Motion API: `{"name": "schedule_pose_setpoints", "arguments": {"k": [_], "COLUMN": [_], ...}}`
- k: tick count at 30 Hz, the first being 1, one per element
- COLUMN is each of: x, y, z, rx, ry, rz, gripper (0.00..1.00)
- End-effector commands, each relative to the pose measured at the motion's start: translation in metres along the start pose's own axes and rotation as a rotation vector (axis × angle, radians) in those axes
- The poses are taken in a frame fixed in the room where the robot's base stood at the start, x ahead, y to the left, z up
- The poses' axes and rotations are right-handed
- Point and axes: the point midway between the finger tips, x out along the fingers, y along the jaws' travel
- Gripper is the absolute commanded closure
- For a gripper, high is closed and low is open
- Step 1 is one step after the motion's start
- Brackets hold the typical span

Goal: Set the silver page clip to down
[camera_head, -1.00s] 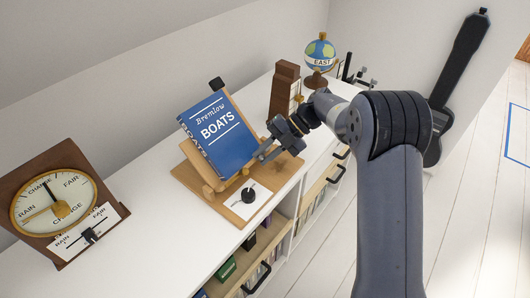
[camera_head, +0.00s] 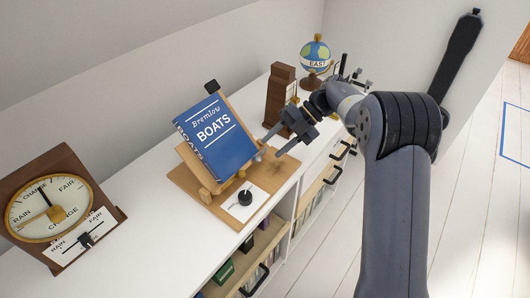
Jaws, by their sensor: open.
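A blue book titled "Bremlow BOATS" (camera_head: 215,145) leans on a wooden bookstand (camera_head: 183,185) on the white shelf top. A small silvery piece at the book's lower right edge looks like the page clip (camera_head: 258,155); it is too small to tell its position, and my gripper is partly over it. My gripper (camera_head: 270,148) is open, just right of the book, with its fingers pointing down and left. Nothing shows between its fingers. I cannot tell whether a finger touches the clip.
A black knob (camera_head: 245,197) stands on a white card at the stand's front. A black piece (camera_head: 211,86) tops the stand. A brown wooden box (camera_head: 280,95) and a globe (camera_head: 316,58) stand behind. A barometer-like dial (camera_head: 50,205) is at left. Shelf top between is clear.

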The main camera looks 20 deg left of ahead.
Motion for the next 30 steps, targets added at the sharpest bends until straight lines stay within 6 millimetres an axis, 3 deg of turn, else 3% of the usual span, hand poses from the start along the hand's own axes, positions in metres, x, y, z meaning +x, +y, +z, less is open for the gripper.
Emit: {"name": "schedule_pose_setpoints", "arguments": {"k": [6,12,23,30], "x": [-0.038,-0.05,-0.049,-0.021], "y": [-0.001,-0.001,0.0,0.0], "z": [0.001,0.0,0.0,-0.001], "rx": [0.001,0.001,0.001,0.0], "ry": [-0.001,0.001,0.002,0.005], "rz": [0.0,-0.001,-0.001,-0.001], "gripper": [0.59,0.59,0.59,0.59]}}
